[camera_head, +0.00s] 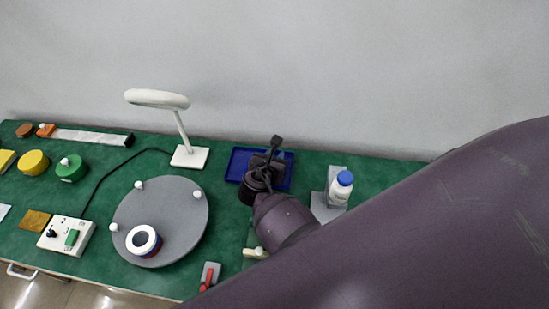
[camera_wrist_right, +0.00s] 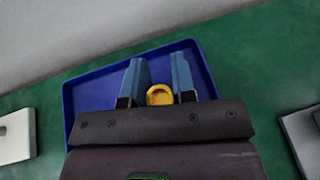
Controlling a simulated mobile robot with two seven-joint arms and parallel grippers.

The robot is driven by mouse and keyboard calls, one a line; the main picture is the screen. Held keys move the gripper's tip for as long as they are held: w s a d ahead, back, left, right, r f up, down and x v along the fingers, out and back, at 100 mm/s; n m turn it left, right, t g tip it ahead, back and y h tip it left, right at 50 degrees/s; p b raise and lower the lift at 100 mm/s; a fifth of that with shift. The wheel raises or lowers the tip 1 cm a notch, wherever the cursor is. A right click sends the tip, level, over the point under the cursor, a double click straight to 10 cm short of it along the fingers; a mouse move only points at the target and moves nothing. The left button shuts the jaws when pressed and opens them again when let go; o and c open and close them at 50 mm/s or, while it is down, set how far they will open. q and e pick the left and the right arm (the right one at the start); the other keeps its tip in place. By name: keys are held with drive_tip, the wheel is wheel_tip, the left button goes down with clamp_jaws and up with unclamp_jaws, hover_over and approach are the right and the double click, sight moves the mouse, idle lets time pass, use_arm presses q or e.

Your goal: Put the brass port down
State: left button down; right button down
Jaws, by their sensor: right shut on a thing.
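The brass port (camera_wrist_right: 159,95) is a small yellow ring-like part between the two blue fingers of my right gripper (camera_wrist_right: 160,82) in the right wrist view. The gripper is shut on it. Behind and around them lies a blue tray (camera_wrist_right: 90,94), which also shows at the back of the table in the head view (camera_head: 237,163). In the head view my right gripper (camera_head: 268,168) is over this tray, and the port is hidden there. I cannot tell whether the port touches the tray floor. My left gripper is not in view.
A white lamp (camera_head: 188,156) stands left of the tray, and a blue-capped bottle (camera_head: 340,188) on a grey stand is to its right. A grey round turntable (camera_head: 180,205) with a white-and-dark ring (camera_head: 143,240) is in front left. The wall is close behind.

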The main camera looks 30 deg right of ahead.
drive_tip(key=shift+f, duration=0.15)
drive_tip(key=c, duration=0.9)
unclamp_jaws()
drive_tip(key=shift+c, duration=0.2)
